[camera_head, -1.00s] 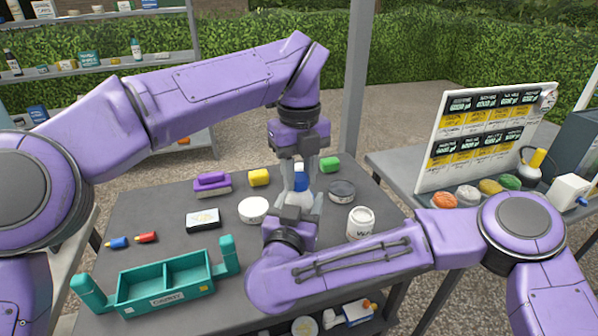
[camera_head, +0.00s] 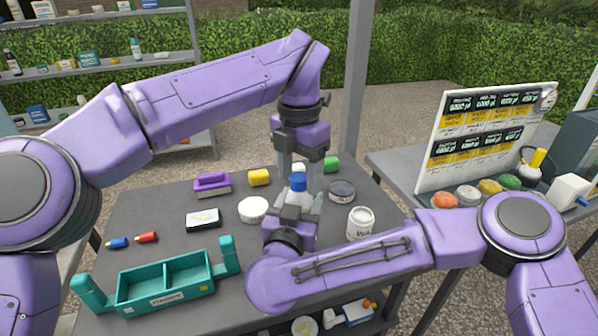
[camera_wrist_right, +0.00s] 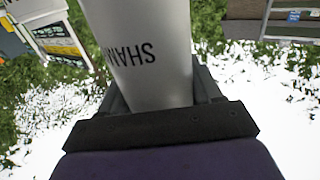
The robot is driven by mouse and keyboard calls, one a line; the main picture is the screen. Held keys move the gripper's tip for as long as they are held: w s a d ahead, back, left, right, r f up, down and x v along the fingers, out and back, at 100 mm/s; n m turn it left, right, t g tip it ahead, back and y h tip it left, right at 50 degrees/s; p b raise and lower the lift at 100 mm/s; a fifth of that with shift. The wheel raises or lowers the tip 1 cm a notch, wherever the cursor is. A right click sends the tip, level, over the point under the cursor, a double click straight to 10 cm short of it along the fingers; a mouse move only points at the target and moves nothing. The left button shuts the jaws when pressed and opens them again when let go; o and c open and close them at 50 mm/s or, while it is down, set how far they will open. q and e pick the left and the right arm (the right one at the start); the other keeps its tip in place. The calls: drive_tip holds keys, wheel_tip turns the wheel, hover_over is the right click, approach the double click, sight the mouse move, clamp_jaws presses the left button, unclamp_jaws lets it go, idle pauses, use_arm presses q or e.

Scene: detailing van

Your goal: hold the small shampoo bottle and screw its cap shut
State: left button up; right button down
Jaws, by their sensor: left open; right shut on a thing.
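The small shampoo bottle is white with dark lettering and stands upright in the wrist view (camera_wrist_right: 150,65). In the head view only its upper part (camera_head: 297,198) shows between the fingers. My right gripper (camera_head: 297,206) is shut on the bottle from the near side and holds it above the table. A blue cap (camera_head: 298,182) sits on top of the bottle; I cannot tell how tight it is. My left gripper (camera_head: 299,172) points down from above. It is open, with its fingers on either side of the cap area.
The grey table (camera_head: 150,215) holds a teal two-part caddy (camera_head: 165,300), a purple brush (camera_head: 212,184), a white round tin (camera_head: 254,210), a dark tin (camera_head: 342,191) and a white jar (camera_head: 360,222). A price board (camera_head: 485,140) stands on a side table at right.

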use_arm(q)
wheel_tip(320, 180, up, 7)
drive_tip(key=shift+r, duration=0.15)
use_arm(e)
drive_tip(key=shift+c, duration=0.6)
unclamp_jaws()
use_arm(q)
drive_tip(key=shift+f+b, duration=0.8)
drive_tip(key=shift+f, duration=0.05)
use_arm(e)
drive_tip(key=v, duration=1)
drive_tip(key=shift+s, duration=0.25)
